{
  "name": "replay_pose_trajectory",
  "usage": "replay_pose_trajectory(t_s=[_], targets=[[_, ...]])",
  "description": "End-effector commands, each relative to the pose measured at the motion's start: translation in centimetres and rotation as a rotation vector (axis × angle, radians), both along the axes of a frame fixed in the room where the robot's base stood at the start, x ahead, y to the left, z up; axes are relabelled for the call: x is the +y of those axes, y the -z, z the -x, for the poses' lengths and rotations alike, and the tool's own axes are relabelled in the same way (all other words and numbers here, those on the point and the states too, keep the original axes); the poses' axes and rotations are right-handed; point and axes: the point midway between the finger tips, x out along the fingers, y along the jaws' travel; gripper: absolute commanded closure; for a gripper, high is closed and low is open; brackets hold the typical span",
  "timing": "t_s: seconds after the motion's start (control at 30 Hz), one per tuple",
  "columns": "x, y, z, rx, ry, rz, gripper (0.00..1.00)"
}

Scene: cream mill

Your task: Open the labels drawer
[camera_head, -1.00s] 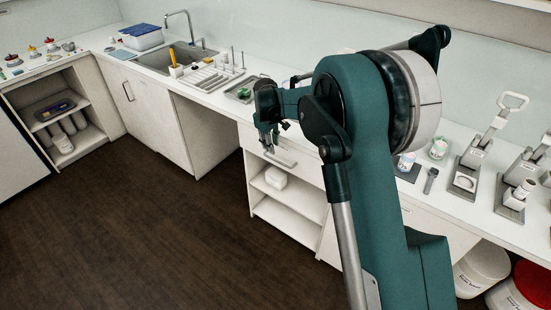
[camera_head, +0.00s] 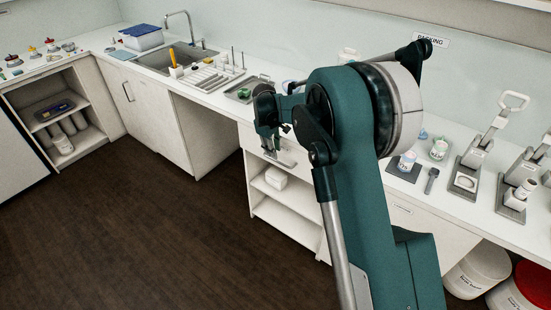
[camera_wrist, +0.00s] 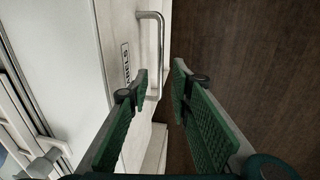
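The labels drawer (camera_wrist: 116,30) has a white front with a printed "LABELS" tag (camera_wrist: 126,62). Its metal bar handle (camera_wrist: 161,45) shows in the wrist view just past the fingertips. My gripper (camera_wrist: 160,72) is open and empty, with one green-padded finger on the drawer side and the other over the dark floor side. The handle lies between and slightly beyond the tips; I cannot tell whether they touch it. In the head view my gripper (camera_head: 272,152) is in front of the drawer front (camera_head: 304,165) and partly covers the handle. The drawer looks shut.
Open shelves with a white box (camera_head: 276,177) lie below the drawer. The counter above holds a metal tray (camera_head: 245,92) and a sink (camera_head: 178,59). Presses (camera_head: 466,180) and buckets (camera_head: 477,270) stand to the right. The dark floor (camera_head: 150,220) before the drawer is clear.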

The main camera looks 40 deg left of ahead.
Motion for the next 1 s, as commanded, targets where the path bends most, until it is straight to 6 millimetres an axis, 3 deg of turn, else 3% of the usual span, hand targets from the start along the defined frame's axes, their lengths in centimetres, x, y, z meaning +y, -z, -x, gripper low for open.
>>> replay_pose_trajectory(t_s=[0.43,0.87,1.0], targets=[[0.0,5.0,-1.0,0.000,0.001,0.000,0.78],[0.0,5.6,-1.1,0.000,0.000,0.000,0.78],[0.0,5.6,-1.1,0.000,0.000,0.000,0.93]])
